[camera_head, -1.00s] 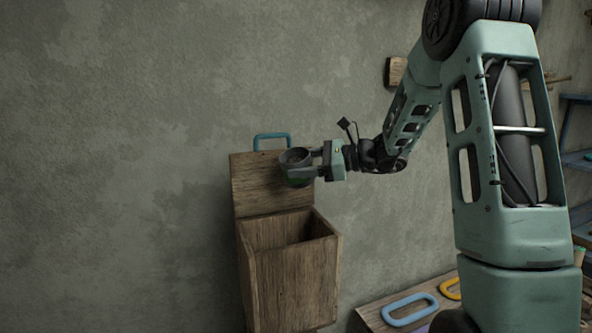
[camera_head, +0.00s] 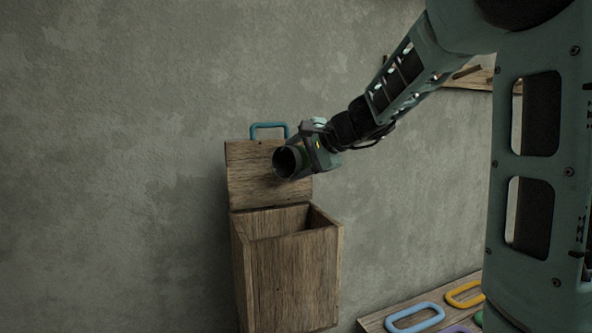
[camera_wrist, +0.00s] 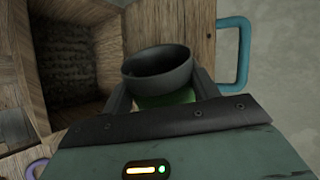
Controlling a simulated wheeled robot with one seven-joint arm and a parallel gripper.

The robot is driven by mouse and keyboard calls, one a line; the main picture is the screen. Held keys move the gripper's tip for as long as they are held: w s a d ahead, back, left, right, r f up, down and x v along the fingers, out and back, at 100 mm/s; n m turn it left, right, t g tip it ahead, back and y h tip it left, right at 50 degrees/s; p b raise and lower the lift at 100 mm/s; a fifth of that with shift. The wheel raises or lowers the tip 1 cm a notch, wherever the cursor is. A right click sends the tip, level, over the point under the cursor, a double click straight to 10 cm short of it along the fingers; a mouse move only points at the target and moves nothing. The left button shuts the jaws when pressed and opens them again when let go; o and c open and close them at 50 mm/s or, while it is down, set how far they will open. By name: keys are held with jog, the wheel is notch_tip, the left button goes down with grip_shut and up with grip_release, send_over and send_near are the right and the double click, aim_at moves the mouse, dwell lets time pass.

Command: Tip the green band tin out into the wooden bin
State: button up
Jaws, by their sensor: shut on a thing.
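The green band tin (camera_head: 290,163) is a dark grey open-topped tin with a green band. My gripper (camera_head: 305,160) is shut on it and holds it above the wooden bin (camera_head: 293,281), in front of its raised lid. The tin is tilted well over, its open mouth facing left and toward the head camera. In the wrist view, the tin (camera_wrist: 157,67) sits between the two fingers of my gripper (camera_wrist: 163,95), with the green band showing low between them. The tin's inside looks dark, and I cannot tell what it holds. The bin's open top shows left in the wrist view.
The bin's lid (camera_head: 245,180) stands open against the wall, with a teal handle (camera_head: 268,126) on top. A low wooden surface (camera_head: 372,323) at bottom right bears a blue handle (camera_head: 414,317) and a yellow handle (camera_head: 463,294). A wall shelf is at upper right.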

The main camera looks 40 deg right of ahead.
jog(key=shift+s+a+f+n+h+b, duration=0.15)
jog(key=shift+a+f+n+h+b, duration=0.6)
jog(key=shift+b, duration=1.2)
jog(key=shift+a+n+t+h+b, duration=0.1)
jog(key=shift+n+t+h+b, duration=0.3)
jog(key=shift+b, duration=0.45)
jog(key=shift+r, duration=0.1)
